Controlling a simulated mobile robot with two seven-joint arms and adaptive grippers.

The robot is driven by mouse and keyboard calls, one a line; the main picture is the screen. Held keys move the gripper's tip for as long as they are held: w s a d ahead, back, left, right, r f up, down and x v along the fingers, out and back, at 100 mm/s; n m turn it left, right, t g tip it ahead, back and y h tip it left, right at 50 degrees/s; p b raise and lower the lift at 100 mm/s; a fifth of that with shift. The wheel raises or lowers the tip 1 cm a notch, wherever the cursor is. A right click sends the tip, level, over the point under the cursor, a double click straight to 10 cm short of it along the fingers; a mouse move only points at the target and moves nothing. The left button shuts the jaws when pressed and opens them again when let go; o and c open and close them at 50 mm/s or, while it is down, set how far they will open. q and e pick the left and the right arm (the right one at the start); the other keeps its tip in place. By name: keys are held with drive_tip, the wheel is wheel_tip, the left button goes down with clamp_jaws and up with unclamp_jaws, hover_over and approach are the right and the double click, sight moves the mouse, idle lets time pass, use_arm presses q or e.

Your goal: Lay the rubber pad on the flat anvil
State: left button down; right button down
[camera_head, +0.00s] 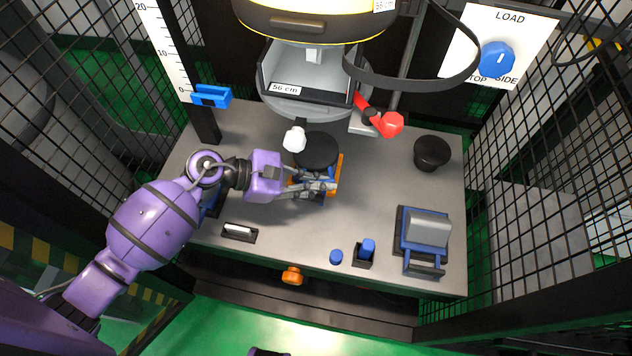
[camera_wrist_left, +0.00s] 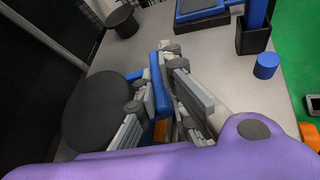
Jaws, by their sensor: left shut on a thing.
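The rubber pad appears to be the flat black disc (camera_head: 316,150) below the drop carriage; it shows large at the left of the left wrist view (camera_wrist_left: 98,112). My left gripper (camera_head: 325,184) is at its near side, shut on a blue upright grip (camera_wrist_left: 158,84) beside the disc. The fingers partly hide the grip and an orange piece (camera_head: 328,191) below it. A black flat-topped block (camera_head: 432,152) stands at the table's back right and may be the flat anvil; it also shows in the left wrist view (camera_wrist_left: 123,20). My right gripper is not in view.
The carriage (camera_head: 310,75) hangs above the table's back. A white knob (camera_head: 294,139) and a red-ended lever (camera_head: 390,124) are near the disc. A blue-grey fixture (camera_head: 425,232) and a black holder (camera_head: 363,259) stand at the right front. The table between is mostly clear.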

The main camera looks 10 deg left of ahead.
use_arm(q)
drive_tip(key=shift+s+f+g, duration=0.15)
drive_tip(key=shift+s+f, duration=0.15)
drive_tip(key=shift+f, duration=0.3)
drive_tip(key=shift+s+f+g, duration=0.15)
drive_tip(key=shift+s+f, duration=0.1)
drive_tip(key=shift+f, duration=0.3)
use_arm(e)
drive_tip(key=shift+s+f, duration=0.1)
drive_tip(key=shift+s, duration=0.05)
use_arm(q)
drive_tip(key=c, duration=2)
unclamp_jaws()
drive_tip(key=shift+o, duration=1.4)
drive_tip(key=shift+w+d, duration=0.15)
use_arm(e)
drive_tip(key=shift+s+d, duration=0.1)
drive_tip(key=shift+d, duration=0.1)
use_arm(q)
drive_tip(key=shift+a, duration=0.2)
drive_tip(key=r, duration=0.7)
drive_tip(key=d+r, duration=0.1)
drive_tip(key=r, duration=0.3)
drive_tip(key=shift+w+r, duration=0.3)
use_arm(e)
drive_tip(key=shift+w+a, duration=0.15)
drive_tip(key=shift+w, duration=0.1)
